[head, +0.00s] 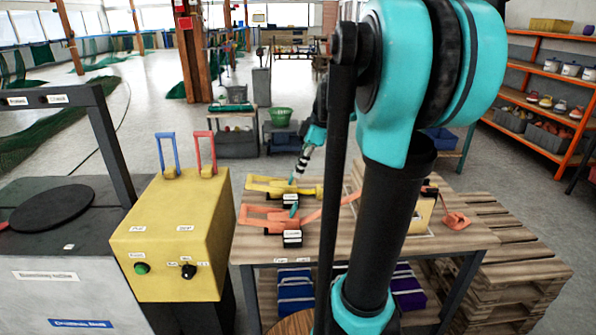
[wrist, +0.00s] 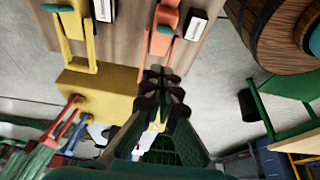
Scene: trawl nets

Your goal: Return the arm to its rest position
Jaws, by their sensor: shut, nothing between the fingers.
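My gripper (wrist: 165,82) shows in the wrist view. Its dark fingers are closed together with nothing between them. In that view the fingertips overlap the table's edge beside the orange clamp-like tool (wrist: 162,28), but their height above it is unclear. My large teal and black arm fills the middle of the head view and hides part of the table. A smaller teal part with a striped rod (head: 305,158) shows behind it over the table; I cannot tell whether it belongs to my arm.
The wooden table (head: 460,230) holds yellow (head: 270,185) and orange tools. A yellow box (head: 170,235) with blue and red levers stands left. Stacked pallets (head: 520,265) and an orange shelf (head: 530,65) are right. A wooden barrel (wrist: 262,30) shows in the wrist view. Open floor lies behind.

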